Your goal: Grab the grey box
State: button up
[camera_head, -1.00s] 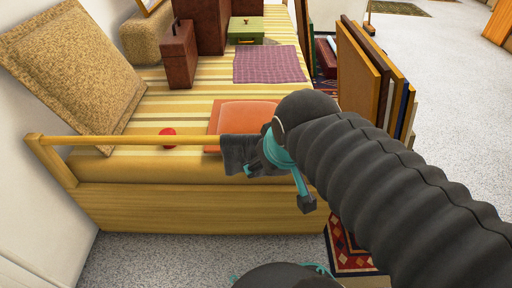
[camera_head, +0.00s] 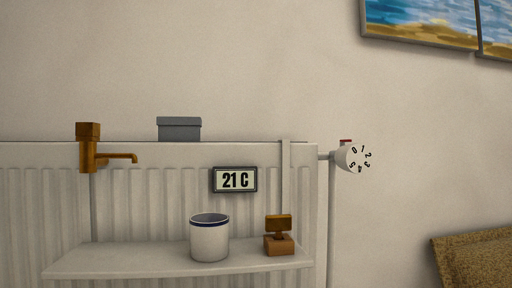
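The grey box (camera_head: 179,129) is small and has a lid. It sits on top of the white radiator (camera_head: 130,152), against the wall, left of the middle of the view. Nothing covers it from the front. My gripper and arm are not in view now, so I cannot see whether the gripper is open or shut.
Below the box is a white shelf (camera_head: 150,262) with a white mug (camera_head: 209,238) and a small wooden item (camera_head: 279,240). A cushion (camera_head: 475,262) shows lower right.

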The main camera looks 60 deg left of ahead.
aim_at(181, 129)
jog(key=u, duration=1.45)
jog(key=i, duration=0.35)
jog(key=u, duration=1.05)
